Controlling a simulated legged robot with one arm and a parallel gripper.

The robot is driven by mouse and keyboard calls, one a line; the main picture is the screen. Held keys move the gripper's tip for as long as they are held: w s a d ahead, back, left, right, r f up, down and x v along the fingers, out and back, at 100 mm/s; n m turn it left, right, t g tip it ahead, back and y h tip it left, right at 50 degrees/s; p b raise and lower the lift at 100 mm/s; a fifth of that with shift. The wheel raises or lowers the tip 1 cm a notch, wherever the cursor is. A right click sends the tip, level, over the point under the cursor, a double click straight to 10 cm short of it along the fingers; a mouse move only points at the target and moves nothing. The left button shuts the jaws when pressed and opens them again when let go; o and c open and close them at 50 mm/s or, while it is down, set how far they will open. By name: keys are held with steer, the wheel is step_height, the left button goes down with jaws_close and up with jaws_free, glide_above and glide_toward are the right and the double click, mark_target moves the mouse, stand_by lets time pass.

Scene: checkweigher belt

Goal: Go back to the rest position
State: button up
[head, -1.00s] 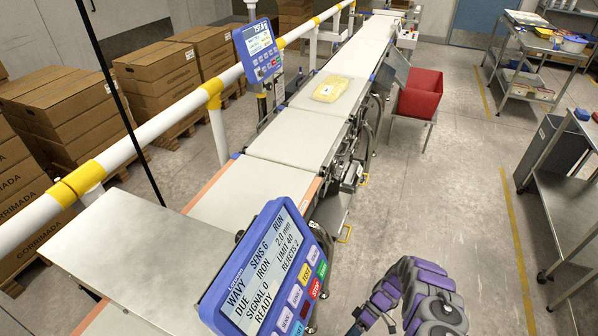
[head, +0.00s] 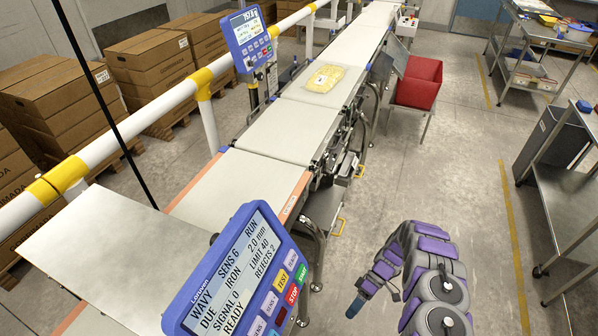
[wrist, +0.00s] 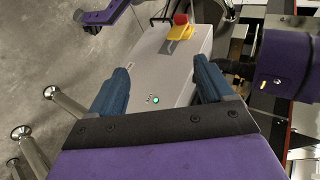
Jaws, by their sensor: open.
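My gripper (head: 356,306) shows low in the head view, at the end of my purple and grey arm, over the floor right of the blue control panel (head: 243,277). In the wrist view, my gripper (wrist: 160,86) has its two blue fingers wide apart with nothing held between them. Beyond the fingers is a grey box (wrist: 165,65) with a green light and a red knob on a yellow plate (wrist: 181,30). I cannot tell the exact gap from the fingers to the box.
The conveyor belt (head: 262,133) runs away from me, with a yellow bagged pack (head: 325,78) on it. A red bin (head: 419,82) stands right of the belt. Metal carts (head: 565,200) line the right side. The floor between (head: 460,150) is clear. Cartons (head: 60,95) stand at left.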

steer(key=w+d+r+m+t+h, duration=0.1)
steer(key=w+r, duration=0.1)
steer(key=r, duration=0.6)
steer(key=w+d+r+m+h, duration=0.1)
steer(key=r+h, duration=0.1)
steer(key=r, duration=0.7)
steer(key=s+a+r+m+t+h, duration=0.1)
steer(key=s+r+m, duration=0.1)
steer(key=r, duration=0.7)
steer(key=s+a+r+m+t+h, duration=0.1)
steer(key=s+a+r, duration=0.1)
steer(key=r, duration=0.6)
steer(key=s+a+r+m+t+h, duration=0.1)
steer(key=s+a+r+m, duration=0.1)
steer(key=s+r, duration=0.4)
steer(key=s+a+r+m+t+h, duration=0.2)
steer(key=s+r, duration=0.5)
steer(key=s, duration=1)
steer(key=shift+s+r+m+t, duration=0.25)
steer(key=shift+s+m+t, duration=0.05)
steer(key=shift+m, duration=0.2)
